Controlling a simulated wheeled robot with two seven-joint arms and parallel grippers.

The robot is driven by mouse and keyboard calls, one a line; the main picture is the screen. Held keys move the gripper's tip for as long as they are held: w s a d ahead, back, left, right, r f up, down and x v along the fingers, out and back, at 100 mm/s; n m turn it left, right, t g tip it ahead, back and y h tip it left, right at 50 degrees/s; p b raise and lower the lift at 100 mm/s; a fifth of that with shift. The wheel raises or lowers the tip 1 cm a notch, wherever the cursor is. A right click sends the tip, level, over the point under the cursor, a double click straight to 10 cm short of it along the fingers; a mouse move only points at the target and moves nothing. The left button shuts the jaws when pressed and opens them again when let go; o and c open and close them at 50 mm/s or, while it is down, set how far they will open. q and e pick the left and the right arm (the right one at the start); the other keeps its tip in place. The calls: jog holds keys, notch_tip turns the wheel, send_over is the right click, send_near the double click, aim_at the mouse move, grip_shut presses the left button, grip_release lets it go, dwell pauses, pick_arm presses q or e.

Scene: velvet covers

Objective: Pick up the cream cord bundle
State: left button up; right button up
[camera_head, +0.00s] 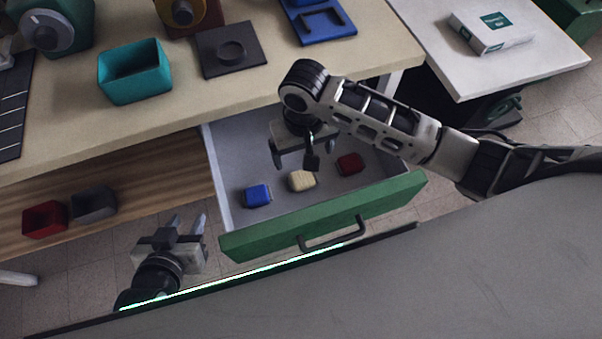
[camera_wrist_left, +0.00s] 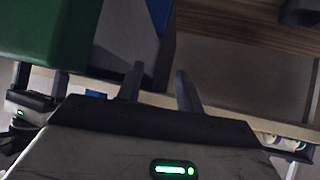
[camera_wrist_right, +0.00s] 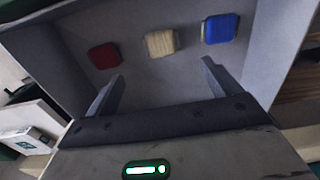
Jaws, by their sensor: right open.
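The cream cord bundle (camera_head: 302,181) lies on the floor of the open drawer (camera_head: 229,181), between a blue bundle (camera_head: 257,195) and a red bundle (camera_head: 350,164). In the right wrist view the cream bundle (camera_wrist_right: 160,43) lies ahead of and between the fingertips. My right gripper (camera_head: 294,164) is over the drawer, open and empty, apart from the bundle. My left gripper (camera_head: 188,224) is in front of the desk, left of the drawer, with its fingers apart and nothing between them. It also shows in the left wrist view (camera_wrist_left: 160,80).
The green drawer front (camera_head: 325,215) with a dark handle (camera_head: 334,236) and the drawer walls bound the space.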

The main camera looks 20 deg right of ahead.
send_over(302, 176)
jog(key=f, duration=0.6)
jog(key=shift+s+b, duration=0.25)
jog(key=shift+b, duration=0.15)
jog(key=shift+w+f+b, duration=0.15)
jog(key=shift+f+b, duration=0.15)
jog(key=shift+f, duration=1.1)
jog(key=shift+w+f+b, duration=0.15)
jog(key=shift+f+b, duration=0.1)
jog(key=shift+f, duration=1.1)
jog(key=c, duration=1.1)
